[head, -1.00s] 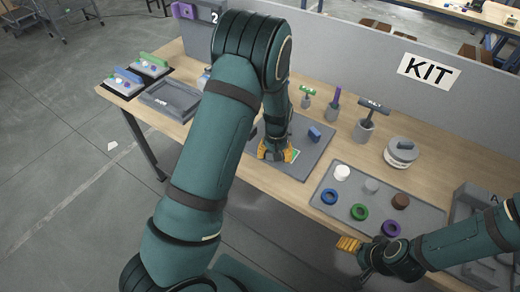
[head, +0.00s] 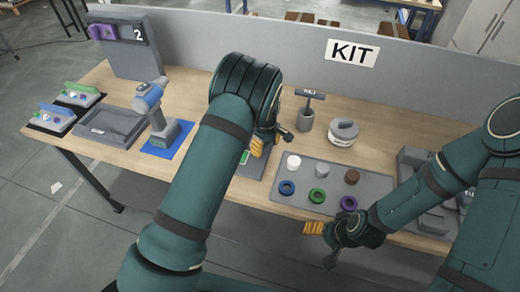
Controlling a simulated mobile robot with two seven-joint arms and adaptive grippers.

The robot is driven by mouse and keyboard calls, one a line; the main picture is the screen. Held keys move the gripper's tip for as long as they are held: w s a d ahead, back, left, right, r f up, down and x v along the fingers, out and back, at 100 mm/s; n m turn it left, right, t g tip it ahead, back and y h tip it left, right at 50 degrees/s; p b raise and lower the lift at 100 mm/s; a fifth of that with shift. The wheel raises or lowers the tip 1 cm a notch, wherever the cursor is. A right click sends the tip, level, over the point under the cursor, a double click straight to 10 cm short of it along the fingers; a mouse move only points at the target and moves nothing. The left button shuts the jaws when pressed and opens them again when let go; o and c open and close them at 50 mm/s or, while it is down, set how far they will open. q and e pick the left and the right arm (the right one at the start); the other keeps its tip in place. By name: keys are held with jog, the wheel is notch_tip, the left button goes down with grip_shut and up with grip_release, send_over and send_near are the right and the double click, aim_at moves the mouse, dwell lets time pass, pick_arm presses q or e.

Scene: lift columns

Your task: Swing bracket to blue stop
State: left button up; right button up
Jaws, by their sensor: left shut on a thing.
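My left gripper (head: 257,147) has its orange fingers low over the grey plate (head: 250,170) in the middle of the bench. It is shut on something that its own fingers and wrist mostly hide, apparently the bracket. A small green piece with a pale edge (head: 245,157) shows just left of the fingers. The blue stop is not visible; my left arm covers much of the plate. My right gripper (head: 314,228) hangs in front of the bench edge, apart from the parts tray; its finger gap is not clear.
A grey tray (head: 275,193) with pucks and coloured rings lies right of the plate. A T-handled tool stands in a holder (head: 306,120), near a round grey canister (head: 343,133). A drill (head: 157,110) stands on a blue mat at left. A panel (head: 430,85) closes the back.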

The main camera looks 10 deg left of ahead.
pick_arm(q)
jog(key=shift+w+d+r, duration=0.1)
jog(key=shift+w+r, duration=0.05)
jog(key=shift+w, duration=0.1)
jog(key=o, duration=1.3)
notch_tip(320, 180, up, 12)
jog(key=shift+f, duration=0.1)
dwell(0.5)
